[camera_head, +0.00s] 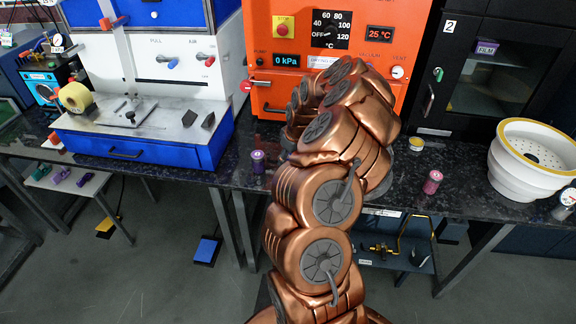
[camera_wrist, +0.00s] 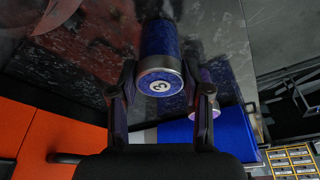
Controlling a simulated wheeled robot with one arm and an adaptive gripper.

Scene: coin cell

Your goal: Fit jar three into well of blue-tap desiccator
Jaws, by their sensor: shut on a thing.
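Jar three (camera_wrist: 163,50) is blue with a metal band and a round "3" on its end. It shows in the wrist view between the two dark fingers of my gripper (camera_wrist: 166,86), which is shut on it. In the head view my copper arm hides my gripper and jar three. A white round desiccator (camera_head: 505,168) with a yellow rim and a perforated plate stands at the right of the bench. No blue tap shows on it, so I cannot tell whether it is the blue-tap one.
A purple jar (camera_head: 258,161) stands near the bench's front edge left of my arm. A maroon jar (camera_head: 432,182) and a small yellow-rimmed tub (camera_head: 417,145) stand right of it. An orange oven (camera_head: 268,60) and a black cabinet (camera_head: 470,118) stand behind.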

